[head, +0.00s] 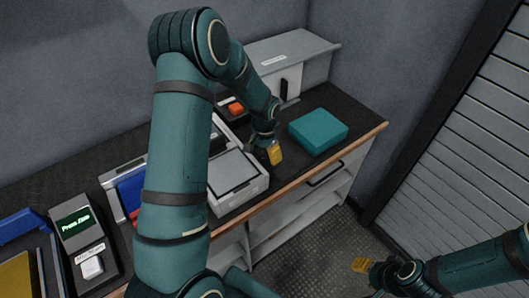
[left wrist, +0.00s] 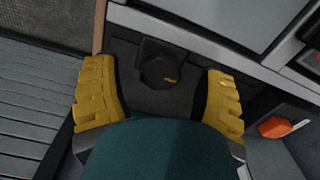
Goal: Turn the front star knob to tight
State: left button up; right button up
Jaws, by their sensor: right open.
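In the head view, my left gripper (head: 269,152) is low by the right end of the box and hides the knob. My right gripper (head: 365,267) is open and empty over the floor at the lower right.
The grey box (head: 222,199) stands left of my left gripper, and a teal box (head: 318,130) lies to its right. An orange button (head: 236,109) is behind. A grey cabinet (head: 290,58) stands at the back. A "Press Zero" device (head: 76,224) is at the left.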

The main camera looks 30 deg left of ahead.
aim_at(265, 154)
pick_arm(q)
notch_tip(265, 154, up, 12)
dwell(0.6)
dwell(0.4)
